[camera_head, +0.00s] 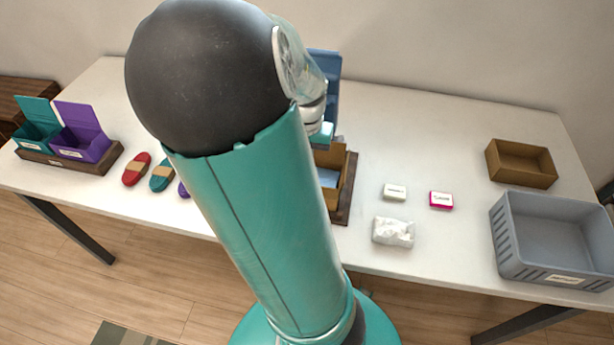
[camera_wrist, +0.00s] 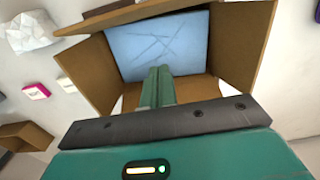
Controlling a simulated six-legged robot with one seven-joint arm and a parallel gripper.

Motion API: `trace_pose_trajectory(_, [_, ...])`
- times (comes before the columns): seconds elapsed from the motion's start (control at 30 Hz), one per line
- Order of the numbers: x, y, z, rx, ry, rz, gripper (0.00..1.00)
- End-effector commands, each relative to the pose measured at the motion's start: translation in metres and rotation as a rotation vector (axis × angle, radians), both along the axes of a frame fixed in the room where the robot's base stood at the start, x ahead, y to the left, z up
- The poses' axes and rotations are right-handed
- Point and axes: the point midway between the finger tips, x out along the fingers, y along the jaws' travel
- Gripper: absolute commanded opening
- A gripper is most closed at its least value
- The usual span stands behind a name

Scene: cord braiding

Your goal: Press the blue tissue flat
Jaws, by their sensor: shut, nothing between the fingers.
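The blue tissue (camera_wrist: 158,45) lies inside an open brown box (camera_wrist: 92,75) in the wrist view. It is pale blue, with thin crossing crease lines. A small part of the tissue (camera_head: 328,178) shows beside my arm in the head view, within the box (camera_head: 346,178). My gripper (camera_wrist: 159,70) is shut and empty, its two teal fingers together. The fingertips overlap the tissue's near edge in the wrist view; I cannot tell whether they touch it. In the head view my arm hides the fingers and much of the box.
A blue upright panel (camera_head: 326,78) stands behind the box. To the right are a white crumpled packet (camera_head: 393,232), a small white box (camera_head: 395,192), a pink box (camera_head: 441,200), a brown tray (camera_head: 521,181) and a grey crate (camera_head: 501,239). Purple (camera_head: 83,143) and teal boxes (camera_head: 36,132) stand left.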

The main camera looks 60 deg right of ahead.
Motion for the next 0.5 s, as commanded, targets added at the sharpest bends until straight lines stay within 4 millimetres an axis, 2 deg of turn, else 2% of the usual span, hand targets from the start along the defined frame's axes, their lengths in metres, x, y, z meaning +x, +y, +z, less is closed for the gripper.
trace_pose_trajectory(0.5, [0.0, 0.0, 0.044, 0.001, -0.003, 0.002, 0.0])
